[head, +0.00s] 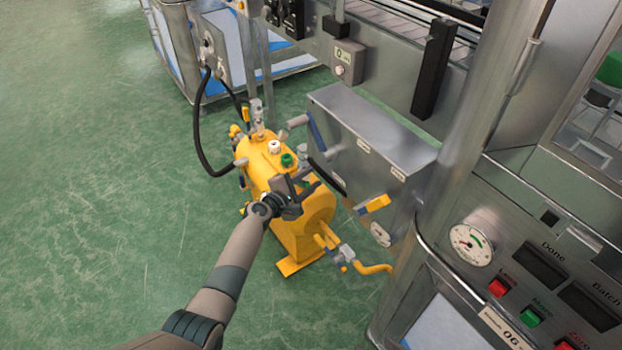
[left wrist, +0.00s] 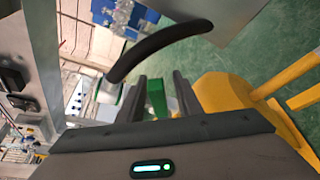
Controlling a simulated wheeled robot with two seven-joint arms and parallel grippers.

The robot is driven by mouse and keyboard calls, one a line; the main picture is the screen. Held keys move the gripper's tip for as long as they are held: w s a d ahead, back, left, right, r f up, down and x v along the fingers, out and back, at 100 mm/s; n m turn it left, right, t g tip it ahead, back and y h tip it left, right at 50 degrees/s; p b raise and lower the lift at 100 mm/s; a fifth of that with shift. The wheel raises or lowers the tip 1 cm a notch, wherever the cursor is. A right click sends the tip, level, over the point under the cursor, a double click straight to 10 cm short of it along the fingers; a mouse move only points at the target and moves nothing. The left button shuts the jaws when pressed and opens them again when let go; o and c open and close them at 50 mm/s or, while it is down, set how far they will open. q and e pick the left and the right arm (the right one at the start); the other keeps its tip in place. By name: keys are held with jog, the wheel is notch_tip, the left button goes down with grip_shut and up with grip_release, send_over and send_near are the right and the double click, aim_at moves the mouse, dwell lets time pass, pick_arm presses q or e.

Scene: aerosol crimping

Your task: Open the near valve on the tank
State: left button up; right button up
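The yellow tank (head: 258,176) stands on the floor in the middle of the head view; part of it shows at the right of the left wrist view (left wrist: 222,92). On its top are a green knob (head: 287,160) and a white knob (head: 274,147). A small valve (head: 345,254) sits on the yellow pipe low at its near side. I cannot tell which is the named valve. My left gripper (head: 306,181) is over the tank's near end, close to the green knob. In the left wrist view its fingers (left wrist: 160,92) are apart, with a green part (left wrist: 156,98) seen between them. Contact is unclear.
A grey metal box (head: 365,140) with blue and yellow handles stands right of the tank. A black hose (head: 197,130) loops on the left. A control panel with a gauge (head: 470,244) stands at the right. The green floor at left is clear.

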pick_arm(q)
jog(key=shift+r, duration=0.1)
jog(key=shift+s+a+r+p, duration=0.1)
jog(key=shift+s+a+p, duration=0.25)
jog(key=shift+s, duration=0.1)
jog(key=p+v, duration=0.4)
jog(key=v, duration=1.2)
pick_arm(e)
jog(key=s+d+g+h, duration=0.2)
jog(key=s+d+g, duration=0.1)
jog(key=d, duration=0.2)
jog(key=shift+s+d+f, duration=0.25)
jog(key=shift+d+f, duration=0.15)
jog(key=shift+f, duration=0.05)
pick_arm(q)
jog(key=shift+a, duration=0.1)
